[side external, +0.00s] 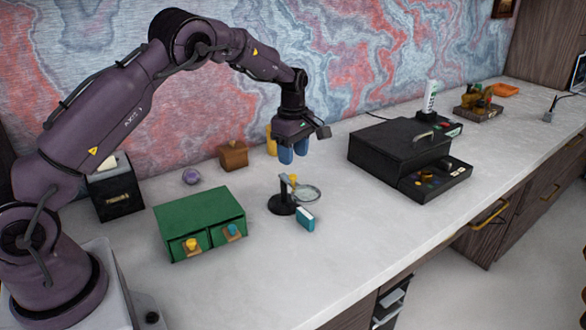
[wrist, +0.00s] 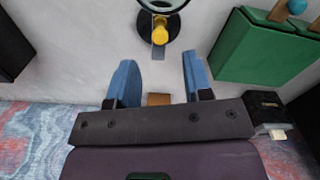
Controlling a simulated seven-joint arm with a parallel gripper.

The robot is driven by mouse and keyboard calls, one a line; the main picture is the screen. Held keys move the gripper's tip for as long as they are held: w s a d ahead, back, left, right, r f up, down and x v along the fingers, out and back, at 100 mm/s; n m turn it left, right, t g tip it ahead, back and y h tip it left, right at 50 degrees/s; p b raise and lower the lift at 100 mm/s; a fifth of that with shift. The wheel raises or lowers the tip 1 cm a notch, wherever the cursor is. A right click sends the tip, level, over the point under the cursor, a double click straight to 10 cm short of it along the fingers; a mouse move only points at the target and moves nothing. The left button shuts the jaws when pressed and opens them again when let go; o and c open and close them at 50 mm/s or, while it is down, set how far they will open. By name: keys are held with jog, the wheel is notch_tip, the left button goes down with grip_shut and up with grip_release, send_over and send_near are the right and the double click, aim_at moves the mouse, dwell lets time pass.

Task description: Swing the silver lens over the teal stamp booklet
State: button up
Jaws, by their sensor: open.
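The silver lens (side external: 307,193) is a round ring on an arm from a small black stand (side external: 282,205), with a yellow knob (side external: 293,179) on that arm. The teal stamp booklet (side external: 306,220) stands in front of the lens in the side view, right of the stand's base. My gripper (side external: 294,153) is open and empty, blue fingers pointing down, above and behind the stand. In the wrist view, the yellow knob (wrist: 162,37) lies just beyond the gap between my fingertips (wrist: 159,58). The lens is cut off at the top edge there, and the booklet is not visible.
A green two-drawer box (side external: 200,223) stands left of the stand. A black case (side external: 400,147) with a front tray is to the right. A wooden box (side external: 233,155), yellow object (side external: 271,140) and purple ball (side external: 191,177) are behind. The front right desk is clear.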

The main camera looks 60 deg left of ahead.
aim_at(293, 175)
notch_tip(293, 175, up, 7)
jog(key=shift+f, duration=0.15)
dwell(0.4)
jog(key=s+d+r+m+t, duration=0.2)
jog(key=s+d+r+m, duration=0.2)
jog(key=s+m, duration=0.3)
jog(key=s+d+r+m+t, duration=0.1)
jog(key=s+d+r+m, duration=0.3)
jog(key=s, duration=0.9)
jog(key=s+d+r+m+t, duration=0.2)
jog(key=s+d+r+m, duration=0.2)
jog(key=s+m, duration=0.6)
jog(key=d, duration=0.2)
jog(key=shift+s+d+t, duration=0.2)
jog(key=shift+d+t, duration=0.1)
jog(key=shift+d, duration=0.1)
